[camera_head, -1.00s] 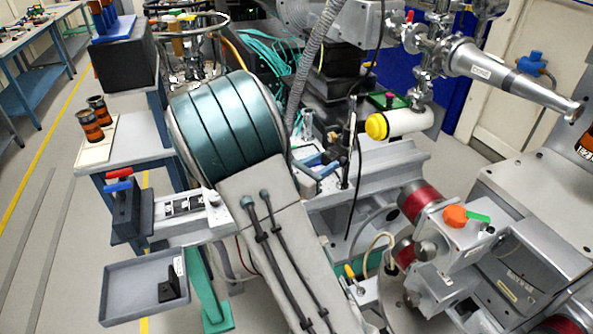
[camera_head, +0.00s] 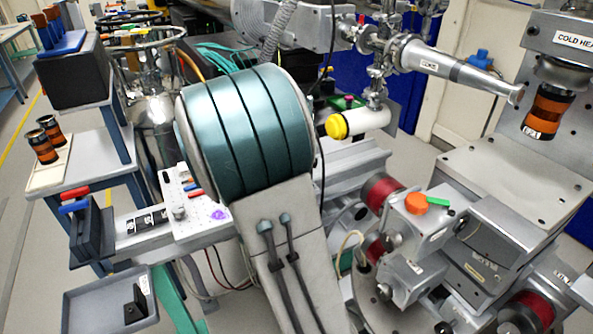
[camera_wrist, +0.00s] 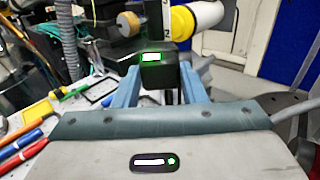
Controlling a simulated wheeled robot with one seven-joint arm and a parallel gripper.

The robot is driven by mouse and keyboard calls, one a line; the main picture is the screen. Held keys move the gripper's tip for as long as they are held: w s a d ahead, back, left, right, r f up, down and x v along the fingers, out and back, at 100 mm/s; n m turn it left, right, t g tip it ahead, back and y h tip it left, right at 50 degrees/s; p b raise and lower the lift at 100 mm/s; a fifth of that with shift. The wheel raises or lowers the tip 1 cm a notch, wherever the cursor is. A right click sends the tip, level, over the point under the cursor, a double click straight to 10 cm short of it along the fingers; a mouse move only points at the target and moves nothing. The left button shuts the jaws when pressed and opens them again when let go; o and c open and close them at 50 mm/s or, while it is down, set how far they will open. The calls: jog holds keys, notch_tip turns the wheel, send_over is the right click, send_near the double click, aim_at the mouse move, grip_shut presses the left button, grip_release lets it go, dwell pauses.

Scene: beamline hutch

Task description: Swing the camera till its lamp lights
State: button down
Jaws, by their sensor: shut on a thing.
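In the wrist view my gripper (camera_wrist: 160,72) has its two blue fingers on either side of a dark block, which looks like the camera (camera_wrist: 158,76), and is shut on it. A small window on the block's face, apparently its lamp (camera_wrist: 151,57), glows white with a green edge. In the head view my teal arm link hides the gripper and the dark block.
A white cylinder with a yellow cap (camera_head: 338,126) is close behind the block; it also shows in the wrist view (camera_wrist: 190,20). A white perforated board (camera_head: 197,212) holds pens and small parts. Grey motor stages (camera_head: 425,225) stand at right.

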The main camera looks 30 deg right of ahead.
jog(key=shift+r, duration=0.1)
jog(key=c, duration=0.9)
grip_release()
jog(key=shift+a, duration=0.1)
jog(key=b+v, duration=1.3)
jog(key=shift+s+a, duration=0.2)
jog(key=shift+s, duration=0.1)
